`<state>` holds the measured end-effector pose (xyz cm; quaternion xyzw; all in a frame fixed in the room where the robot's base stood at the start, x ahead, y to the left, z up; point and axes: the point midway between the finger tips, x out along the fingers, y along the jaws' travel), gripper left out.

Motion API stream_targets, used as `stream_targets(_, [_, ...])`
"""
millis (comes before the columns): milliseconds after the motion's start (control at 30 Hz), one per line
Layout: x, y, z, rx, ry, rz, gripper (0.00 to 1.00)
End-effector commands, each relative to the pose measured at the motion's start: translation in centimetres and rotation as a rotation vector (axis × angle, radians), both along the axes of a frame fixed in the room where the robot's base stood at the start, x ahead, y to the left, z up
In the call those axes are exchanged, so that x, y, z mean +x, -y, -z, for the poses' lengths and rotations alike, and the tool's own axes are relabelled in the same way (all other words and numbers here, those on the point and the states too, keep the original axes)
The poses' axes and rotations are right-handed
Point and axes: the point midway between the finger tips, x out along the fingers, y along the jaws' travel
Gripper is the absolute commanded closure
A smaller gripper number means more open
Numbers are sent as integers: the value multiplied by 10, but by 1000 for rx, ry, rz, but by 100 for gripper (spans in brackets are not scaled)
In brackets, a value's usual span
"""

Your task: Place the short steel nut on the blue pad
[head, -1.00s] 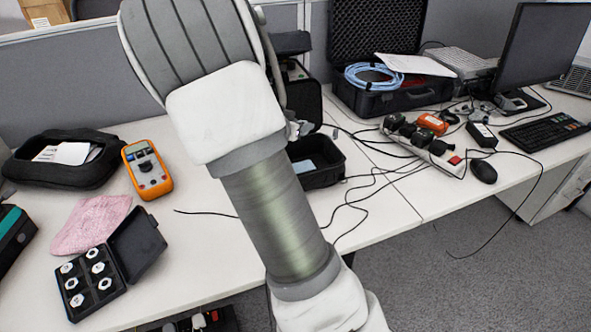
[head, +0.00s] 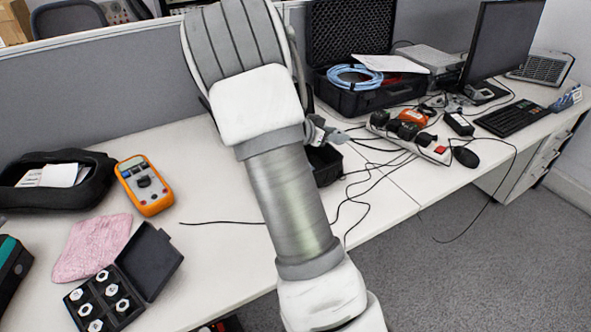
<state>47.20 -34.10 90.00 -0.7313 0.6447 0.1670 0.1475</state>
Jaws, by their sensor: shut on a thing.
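My gripper (head: 330,134) shows only in part, past the right side of my arm's wrist, over the black tray (head: 328,174) on the desk. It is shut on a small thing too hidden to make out. My arm covers much of the tray, and I cannot see the blue pad now. An open black case (head: 136,305) at the lower left holds several steel nuts (head: 111,290) in its compartments. I cannot tell which of them are short.
An orange multimeter (head: 145,185) and a pink cloth (head: 92,247) lie on the left of the desk, near a black pouch (head: 55,192). Loose cables, a power strip (head: 408,140) and an open black case (head: 370,92) stand to the right.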

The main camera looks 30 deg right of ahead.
Motion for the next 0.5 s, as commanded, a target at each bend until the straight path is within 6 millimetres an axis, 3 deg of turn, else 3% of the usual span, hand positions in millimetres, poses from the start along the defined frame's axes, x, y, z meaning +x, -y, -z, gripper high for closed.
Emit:
stream_targets(300, [42, -55, 45, 0, -1, -6, 100])
stream_targets(500, [63, -82, 64, -1, 0, -4, 100])
